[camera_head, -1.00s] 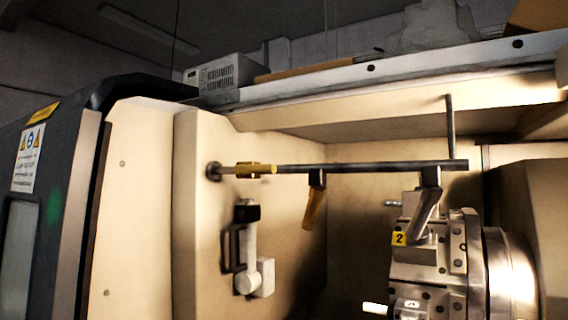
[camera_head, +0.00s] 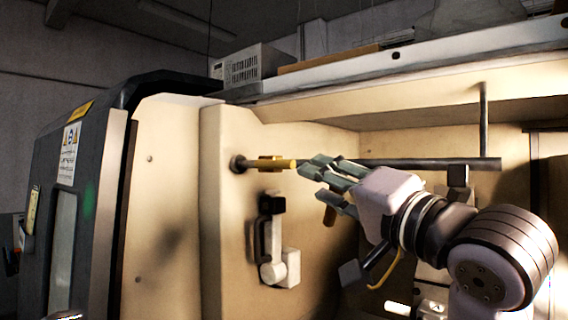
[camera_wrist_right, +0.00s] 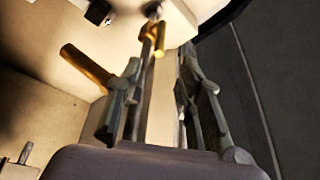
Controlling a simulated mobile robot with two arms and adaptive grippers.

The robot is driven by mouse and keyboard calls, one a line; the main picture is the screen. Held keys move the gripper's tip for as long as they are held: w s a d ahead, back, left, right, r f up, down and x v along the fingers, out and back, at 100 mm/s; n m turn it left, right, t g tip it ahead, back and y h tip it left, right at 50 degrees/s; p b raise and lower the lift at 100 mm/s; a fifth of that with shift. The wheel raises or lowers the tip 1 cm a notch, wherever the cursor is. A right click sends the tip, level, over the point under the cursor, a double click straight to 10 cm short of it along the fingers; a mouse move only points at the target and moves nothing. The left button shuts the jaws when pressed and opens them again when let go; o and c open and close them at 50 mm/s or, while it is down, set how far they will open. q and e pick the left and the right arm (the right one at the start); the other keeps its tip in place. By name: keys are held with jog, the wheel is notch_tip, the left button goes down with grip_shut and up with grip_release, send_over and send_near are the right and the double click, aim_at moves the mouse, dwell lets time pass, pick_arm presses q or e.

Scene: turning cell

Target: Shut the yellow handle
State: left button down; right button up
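A yellow handle (camera_head: 278,163) sits at the left end of the dark horizontal pipe (camera_head: 420,163), in line with it; it also shows at the top of the right wrist view (camera_wrist_right: 159,40). A second, orange-yellow handle (camera_head: 330,215) hangs below the pipe, mostly hidden by my fingers; a yellow bar (camera_wrist_right: 87,68) left of my fingers in the wrist view looks like it. My right gripper (camera_head: 320,182) is open, just right of the first handle's end. In the wrist view, the fingers (camera_wrist_right: 160,75) are apart with the pipe between them. Contact cannot be told. My left gripper is out of view.
A black and white wall bracket (camera_head: 275,245) is below the first handle. A vertical rod (camera_head: 484,120) rises from the pipe's right end. The cream machine wall (camera_head: 225,220) lies behind and left. A grey box (camera_head: 247,66) stands on the ledge above.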

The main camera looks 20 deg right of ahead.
aim_at(287, 168)
jog(key=p+x, duration=0.2)
jog(key=x, duration=0.8)
jog(key=shift+w+a+r, duration=0.1)
jog(key=shift+r, duration=0.05)
jog(key=shift+w+a+p, duration=0.1)
jog(key=shift+w+p, duration=0.25)
jog(key=shift+w, duration=0.3)
jog(key=shift+c, duration=0.3)
grip_shut()
